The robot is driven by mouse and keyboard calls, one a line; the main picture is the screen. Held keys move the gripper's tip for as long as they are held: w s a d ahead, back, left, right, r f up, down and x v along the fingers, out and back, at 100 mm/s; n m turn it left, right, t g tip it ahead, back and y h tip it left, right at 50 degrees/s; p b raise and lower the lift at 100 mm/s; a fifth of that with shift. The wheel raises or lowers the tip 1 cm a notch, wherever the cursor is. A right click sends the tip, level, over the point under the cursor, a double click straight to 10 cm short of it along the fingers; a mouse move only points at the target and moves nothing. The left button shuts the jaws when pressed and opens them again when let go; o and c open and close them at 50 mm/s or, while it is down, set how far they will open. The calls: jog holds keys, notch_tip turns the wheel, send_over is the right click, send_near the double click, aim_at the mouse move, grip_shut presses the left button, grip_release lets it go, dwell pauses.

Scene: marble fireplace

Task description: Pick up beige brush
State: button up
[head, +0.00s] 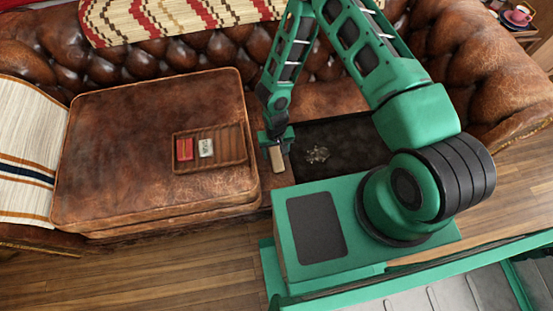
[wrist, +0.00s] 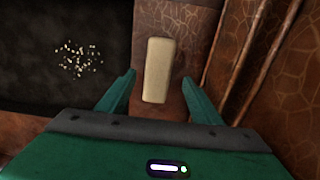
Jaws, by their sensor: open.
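The beige brush (wrist: 157,70) is a pale rounded block. In the wrist view it lies between the two fingers of my gripper (wrist: 158,80), lengthwise, with a gap on each side. My gripper is open, and its fingers do not touch the brush in this view. In the head view the brush (head: 277,159) shows just below my gripper (head: 276,143), on or over the brown leather seat at the left edge of a dark panel. I cannot tell the height gap between fingers and brush.
A dark panel (head: 345,140) with a small pile of pale bits (head: 317,154) lies to the right. A thick leather cushion (head: 105,125) rises at left, bearing a wooden tray (head: 232,156) with a red item (head: 184,149) and a whitish item (head: 206,148). The tufted sofa back stands behind.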

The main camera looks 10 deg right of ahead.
aim_at(276, 157)
jog(key=shift+w+d+f, duration=0.1)
jog(key=shift+f, duration=1.2)
jog(key=shift+d+f, duration=0.1)
jog(key=shift+f, duration=1.2)
jog(key=c, duration=1.3)
jog(key=shift+r, duration=0.1)
notch_tip(276, 157, up, 10)
jog(key=shift+f, duration=0.1)
